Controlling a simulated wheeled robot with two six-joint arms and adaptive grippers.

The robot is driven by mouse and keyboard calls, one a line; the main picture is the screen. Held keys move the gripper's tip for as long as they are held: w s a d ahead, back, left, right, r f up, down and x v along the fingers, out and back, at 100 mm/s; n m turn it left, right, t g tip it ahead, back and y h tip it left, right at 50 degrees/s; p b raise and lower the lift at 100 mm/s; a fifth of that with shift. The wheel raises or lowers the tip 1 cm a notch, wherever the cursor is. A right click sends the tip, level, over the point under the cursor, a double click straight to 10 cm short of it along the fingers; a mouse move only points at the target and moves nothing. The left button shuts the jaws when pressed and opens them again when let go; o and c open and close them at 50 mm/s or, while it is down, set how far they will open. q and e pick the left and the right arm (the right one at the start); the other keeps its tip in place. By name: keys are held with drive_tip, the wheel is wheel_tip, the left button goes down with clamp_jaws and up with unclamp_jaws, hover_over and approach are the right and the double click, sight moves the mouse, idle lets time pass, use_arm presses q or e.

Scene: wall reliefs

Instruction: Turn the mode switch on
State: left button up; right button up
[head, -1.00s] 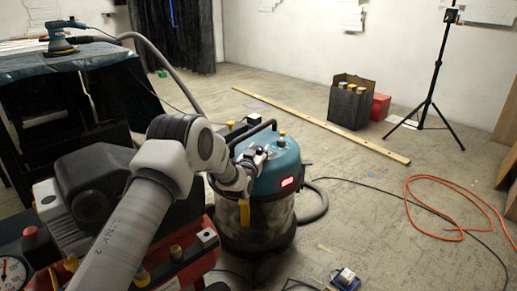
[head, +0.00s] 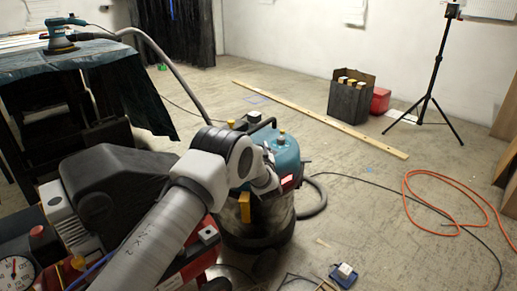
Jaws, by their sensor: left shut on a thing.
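The workshop vacuum (head: 285,148) stands on the floor at the centre, with a teal top, a black handle and a dull metal drum. A small red and white panel (head: 288,183) shows on its front. My left gripper (head: 274,181) is at the front of the teal top, just left of this panel. Its fingers are small and partly hidden by my own wrist, and they are shut on the mode switch. The switch itself is hidden behind the gripper, so its position cannot be read. My right gripper is not in view.
A red machine with a black cover (head: 112,185) stands close at the left. A grey hose (head: 165,58) runs from a sander (head: 60,38) on the draped table. A wooden plank (head: 320,119), an orange cable (head: 448,190) and a tripod (head: 428,95) are farther right.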

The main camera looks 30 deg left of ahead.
use_arm(q)
drive_tip(key=o, duration=1.2)
drive_tip(key=shift+c, duration=0.2)
drive_tip(key=shift+s, duration=0.1)
drive_tip(key=v, duration=1.1)
drive_tip(key=shift+s+d, duration=0.25)
drive_tip(key=shift+s, duration=0.1)
